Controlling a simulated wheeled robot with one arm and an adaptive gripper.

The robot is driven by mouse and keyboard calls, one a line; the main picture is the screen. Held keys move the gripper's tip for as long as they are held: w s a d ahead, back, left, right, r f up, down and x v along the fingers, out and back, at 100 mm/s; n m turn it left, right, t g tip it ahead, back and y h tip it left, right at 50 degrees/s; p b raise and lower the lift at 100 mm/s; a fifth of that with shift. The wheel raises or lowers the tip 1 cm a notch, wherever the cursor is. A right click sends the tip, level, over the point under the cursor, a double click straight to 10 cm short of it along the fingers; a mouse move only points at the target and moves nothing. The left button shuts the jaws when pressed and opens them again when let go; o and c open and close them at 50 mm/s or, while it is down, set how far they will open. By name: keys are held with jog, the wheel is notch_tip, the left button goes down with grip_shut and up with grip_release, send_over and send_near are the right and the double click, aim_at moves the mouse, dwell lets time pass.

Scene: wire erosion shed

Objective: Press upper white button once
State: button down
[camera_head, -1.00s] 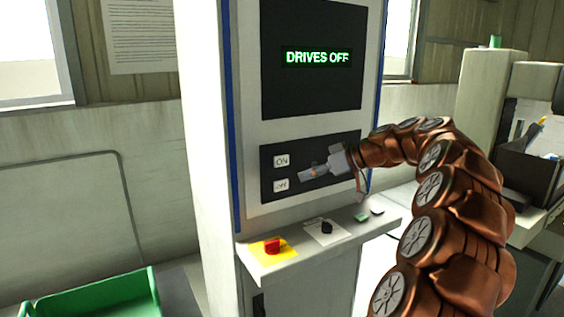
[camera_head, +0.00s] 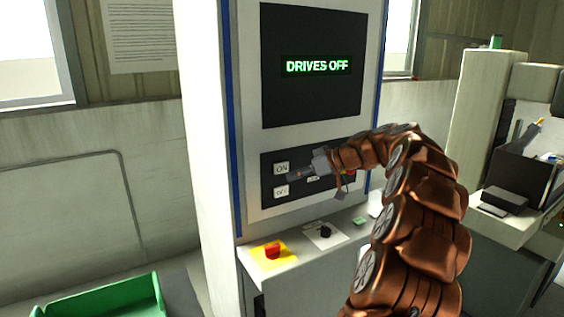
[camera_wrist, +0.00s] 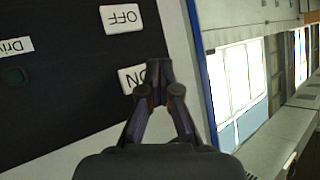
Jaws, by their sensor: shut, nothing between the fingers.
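I cannot tell whether the tips touch the ON button. The screen (camera_head: 317,66) reads DRIVES OFF.
A ledge (camera_head: 300,257) below the panel carries a red knob (camera_head: 272,251) on a yellow plate and a black knob (camera_head: 326,231). A red control (camera_head: 351,172) shows partly behind my arm. A green bin (camera_head: 105,300) is at lower left.

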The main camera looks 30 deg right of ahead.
aim_at(279, 173)
jog(key=shift+w+d, duration=0.1)
jog(key=shift+w, duration=1.1)
dwell(0.6)
jog(key=shift+w+b, duration=0.45)
jog(key=shift+b, duration=0.05)
jog(key=shift+w, duration=0.4)
dwell(0.6)
jog(key=shift+s+b, duration=0.15)
jog(key=shift+b, duration=0.25)
jog(key=shift+s+b, duration=0.7)
